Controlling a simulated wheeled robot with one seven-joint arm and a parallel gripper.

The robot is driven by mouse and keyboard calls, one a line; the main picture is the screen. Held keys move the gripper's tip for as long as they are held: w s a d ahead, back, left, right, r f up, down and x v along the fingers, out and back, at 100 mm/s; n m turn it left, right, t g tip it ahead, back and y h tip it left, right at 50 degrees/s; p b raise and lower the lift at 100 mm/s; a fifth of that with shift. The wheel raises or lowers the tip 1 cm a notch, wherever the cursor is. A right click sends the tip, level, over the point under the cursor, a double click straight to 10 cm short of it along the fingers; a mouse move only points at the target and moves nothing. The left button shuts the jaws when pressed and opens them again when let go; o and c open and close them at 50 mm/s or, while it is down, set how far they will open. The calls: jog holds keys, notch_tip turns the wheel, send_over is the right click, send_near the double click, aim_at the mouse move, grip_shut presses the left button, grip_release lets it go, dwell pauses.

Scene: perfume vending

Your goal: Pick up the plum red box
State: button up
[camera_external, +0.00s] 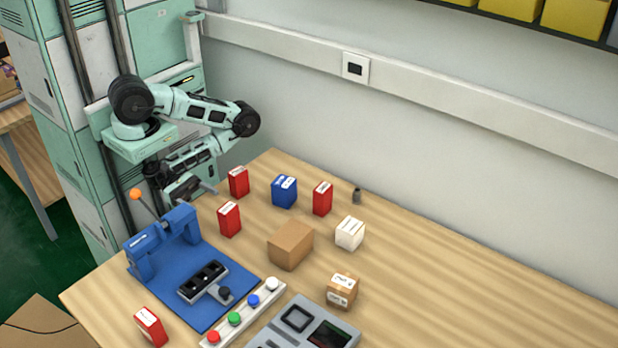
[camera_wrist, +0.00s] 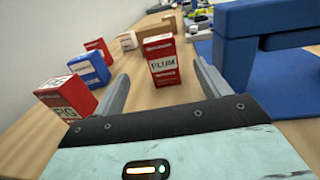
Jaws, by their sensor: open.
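The plum red box (camera_wrist: 162,62) stands upright in the wrist view, its white "PLUM" label facing me. It appears ahead of and between my open fingers, with nothing held. In the external view it is the red box (camera_external: 229,219) just right of the blue press. My gripper (camera_external: 206,190) is above the table's left end, up and left of that box; its fingers also show in the wrist view (camera_wrist: 161,72). Another red box (camera_wrist: 66,99), whose label seems to read "FIG", stands close by my left finger and is partly hidden.
A blue box (camera_external: 284,191), another red box (camera_external: 322,198), a white box (camera_external: 349,233) and a brown box (camera_external: 290,245) stand farther right. The blue press (camera_external: 165,240) is near the plum box and rises at the right in the wrist view (camera_wrist: 238,50). The table's right side is clear.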

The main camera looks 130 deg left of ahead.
jog(key=p, duration=0.1)
send_near(233, 215)
jog(key=w, duration=0.3)
jog(key=shift+w+a+r, duration=0.1)
jog(key=shift+a+r, duration=0.05)
jog(key=shift+a, duration=0.05)
jog(key=w+p, duration=0.2)
jog(key=w, duration=0.3)
jog(key=shift+w+a, duration=0.2)
jog(key=shift+w, duration=0.65)
jog(key=c, duration=1.1)
